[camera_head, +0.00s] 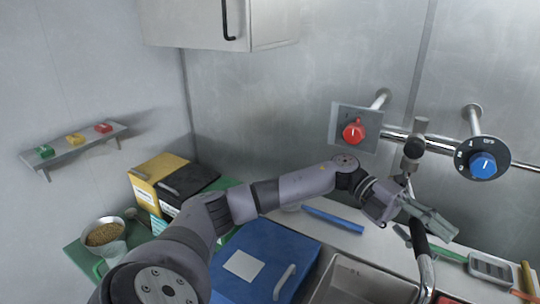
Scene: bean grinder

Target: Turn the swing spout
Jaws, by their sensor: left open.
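The swing spout (420,240) hangs below the wall tap at the right, with a black sleeve and a chrome lower end (428,275) over the sink area. My left gripper (432,234) is open at the upper part of the spout. Its fingers appear on both sides of the black sleeve; contact cannot be told. The gripper hides part of the spout's upper end. The tap has a red knob (354,132) on a square plate and a blue knob (483,164) on a round dial. My right gripper is out of view.
A grey basin (362,283) lies below the spout. A blue lidded box (262,262), a yellow box (150,175) and a bowl of beans (104,236) stand at the left. A blue bar (334,220) lies on the counter. A small wall shelf (78,148) holds coloured blocks.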

